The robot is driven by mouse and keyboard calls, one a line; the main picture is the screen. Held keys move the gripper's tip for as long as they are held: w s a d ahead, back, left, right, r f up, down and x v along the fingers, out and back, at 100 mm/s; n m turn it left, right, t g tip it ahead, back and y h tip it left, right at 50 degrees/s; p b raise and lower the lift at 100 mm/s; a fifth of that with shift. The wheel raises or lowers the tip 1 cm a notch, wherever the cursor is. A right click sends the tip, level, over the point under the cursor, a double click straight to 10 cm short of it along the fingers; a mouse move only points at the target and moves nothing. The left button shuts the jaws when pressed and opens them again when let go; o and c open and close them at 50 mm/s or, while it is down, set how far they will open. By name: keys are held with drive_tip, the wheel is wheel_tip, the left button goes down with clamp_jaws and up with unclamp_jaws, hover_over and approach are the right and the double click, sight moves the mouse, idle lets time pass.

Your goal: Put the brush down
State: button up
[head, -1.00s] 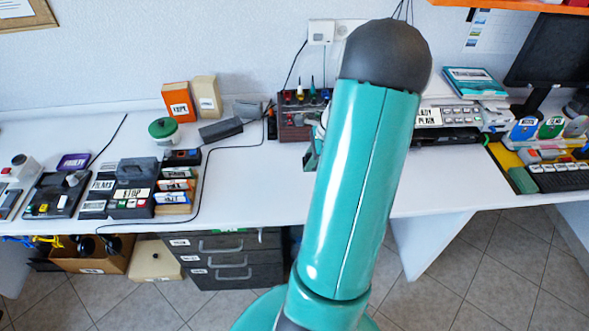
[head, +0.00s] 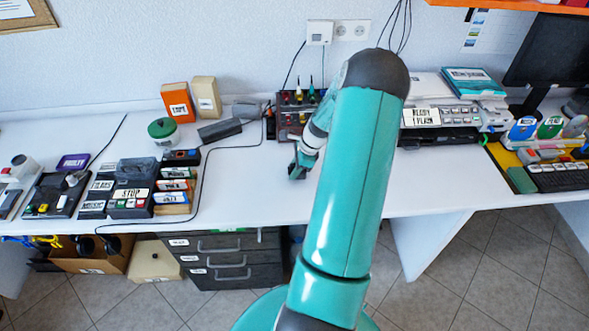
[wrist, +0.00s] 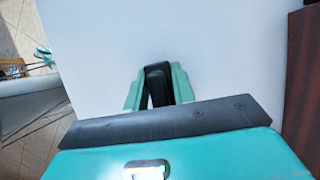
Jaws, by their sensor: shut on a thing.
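My gripper (wrist: 157,95) is shut on a dark, rounded piece of the brush (wrist: 156,76), which sits between the two teal fingers in the wrist view. Only this black part shows; the rest of the brush is hidden. In the head view my gripper (head: 297,172) points down over the white desk (head: 245,184), to the left of my forearm. The brush cannot be made out clearly there, nor can I tell whether it touches the desk.
A brown rack with coloured-handled tools (head: 288,128) stands just behind my gripper. A black cable (head: 203,165) runs across the desk to the left. A grey lidded box marked STOP (head: 131,195) is further left. Bare desk lies between the cable and my gripper.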

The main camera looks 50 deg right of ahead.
drive_tip(key=shift+f, duration=0.15)
drive_tip(key=o, duration=0.9)
drive_tip(key=v, duration=1.2)
drive_tip(key=w+a+r+n+h, duration=0.1)
drive_tip(key=w+a+r+n, duration=0.2)
drive_tip(key=a+r+n, duration=0.7)
drive_tip(key=w+a+r+n+h, duration=0.25)
drive_tip(key=a+r, duration=0.35)
drive_tip(key=a, duration=0.8)
drive_tip(key=s+a+r+n, duration=0.2)
drive_tip(key=s+a+n, duration=0.1)
drive_tip(key=a+n, duration=0.2)
drive_tip(key=s+a+r+n+t, duration=0.1)
drive_tip(key=s+a+r+n, duration=0.1)
drive_tip(key=a+n, duration=0.3)
drive_tip(key=s+a+r+n+t, duration=0.1)
drive_tip(key=s+a+n, duration=0.4)
drive_tip(key=a, duration=0.5)
drive_tip(key=shift+s+r+y, duration=0.1)
drive_tip(key=shift+r+y, duration=0.15)
drive_tip(key=shift+r, duration=0.55)
